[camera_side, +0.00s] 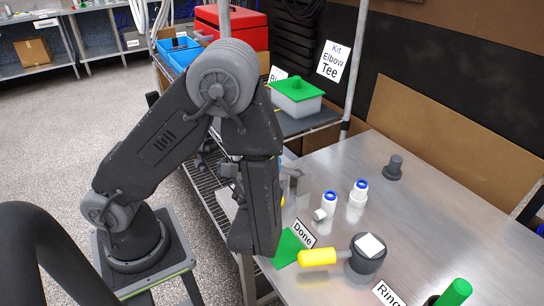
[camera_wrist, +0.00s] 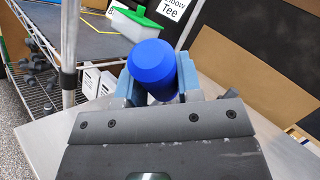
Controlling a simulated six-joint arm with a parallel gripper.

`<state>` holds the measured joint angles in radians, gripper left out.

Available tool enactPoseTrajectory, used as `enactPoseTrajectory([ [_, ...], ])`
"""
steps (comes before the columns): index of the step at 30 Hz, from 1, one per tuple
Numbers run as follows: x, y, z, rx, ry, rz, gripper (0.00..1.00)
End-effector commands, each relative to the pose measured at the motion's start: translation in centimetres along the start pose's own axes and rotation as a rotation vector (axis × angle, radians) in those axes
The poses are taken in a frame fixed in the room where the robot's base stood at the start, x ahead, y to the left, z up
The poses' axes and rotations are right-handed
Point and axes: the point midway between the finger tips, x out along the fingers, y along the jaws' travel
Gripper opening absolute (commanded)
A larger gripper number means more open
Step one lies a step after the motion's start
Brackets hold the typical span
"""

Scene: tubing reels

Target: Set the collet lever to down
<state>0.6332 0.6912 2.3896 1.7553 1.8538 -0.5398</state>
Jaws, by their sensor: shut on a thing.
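My gripper (camera_wrist: 157,88) has its two light-blue fingers closed on either side of a blue cylinder (camera_wrist: 152,62) in the wrist view. In the side view my arm hides the gripper and most of what it holds. I cannot tell whether the blue cylinder is part of the collet lever. A grey metal fixture (camera_side: 297,181) shows partly behind my arm. A yellow handle (camera_side: 317,257) sticks out leftward, about level, from a dark round body (camera_side: 368,254) with a white top, apart from my gripper.
Two white bottles with blue caps (camera_side: 358,193) (camera_side: 328,202) and a small white piece (camera_side: 320,214) stand on the metal table. A green patch (camera_side: 289,247) lies by the "Done" label (camera_side: 302,234). A dark knob (camera_side: 394,168) and green cylinder (camera_side: 455,292) stand to the right. The table's middle right is clear.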

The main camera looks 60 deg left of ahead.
Motion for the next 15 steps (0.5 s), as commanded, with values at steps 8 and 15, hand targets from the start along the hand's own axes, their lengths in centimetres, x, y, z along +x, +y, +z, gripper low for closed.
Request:
enactPoseTrajectory([
  [8,-0.22,0.27,-0.12,-0.011,-0.007,-0.004,0.0],
  [15,-0.23,0.28,-0.13,-0.01,-0.006,-0.004,0.45],
])
